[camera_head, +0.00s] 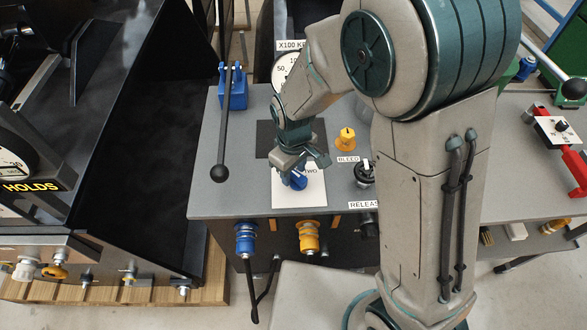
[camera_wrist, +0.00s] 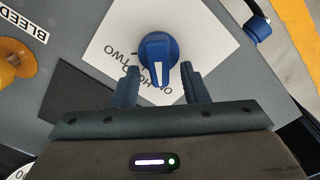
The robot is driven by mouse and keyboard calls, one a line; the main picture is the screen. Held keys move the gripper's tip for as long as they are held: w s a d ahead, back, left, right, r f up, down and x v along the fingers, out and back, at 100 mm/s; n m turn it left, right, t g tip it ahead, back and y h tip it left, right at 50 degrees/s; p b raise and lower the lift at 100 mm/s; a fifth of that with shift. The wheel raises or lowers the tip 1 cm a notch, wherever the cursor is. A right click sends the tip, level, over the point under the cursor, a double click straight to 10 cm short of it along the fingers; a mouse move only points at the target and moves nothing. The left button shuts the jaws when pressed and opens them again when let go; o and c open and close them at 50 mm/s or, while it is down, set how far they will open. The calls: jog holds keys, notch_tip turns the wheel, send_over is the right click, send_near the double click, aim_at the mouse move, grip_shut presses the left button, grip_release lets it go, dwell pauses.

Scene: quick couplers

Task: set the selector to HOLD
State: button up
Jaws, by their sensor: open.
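The selector is a blue round knob with a white pointer mark, on a white label plate (camera_head: 298,195). In the wrist view the selector knob (camera_wrist: 156,46) sits just beyond the fingertips, its white mark pointing down toward my gripper. The lettering on the plate (camera_wrist: 205,38) is upside down there: "TWO" reads at the knob's left, other words below it are partly hidden by the knob and fingers. My gripper (camera_wrist: 159,72) is open, one finger on each side of the knob's near edge; contact cannot be told. In the head view my gripper (camera_head: 297,163) hangs over the selector knob (camera_head: 298,183).
A yellow knob (camera_head: 347,139) labelled BLEED and a black knob (camera_head: 364,173) stand right of the selector. A black-handled lever (camera_head: 221,172) on a blue base stands left. Blue (camera_head: 246,238) and orange (camera_head: 309,237) couplers are on the bench's front.

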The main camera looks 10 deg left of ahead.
grip_shut()
jog(key=shift+m, duration=0.4)
jog(key=m, duration=0.3)
jog(key=shift+w+d+m, duration=0.2)
jog(key=shift+m, duration=0.1)
jog(key=shift+w+d+m+b, duration=0.1)
jog(key=shift+m+b, duration=0.1)
jog(key=shift+m, duration=0.85)
jog(key=shift+d+m+b, duration=0.1)
jog(key=shift+m+b, duration=0.05)
jog(key=shift+m, duration=0.9)
grip_release()
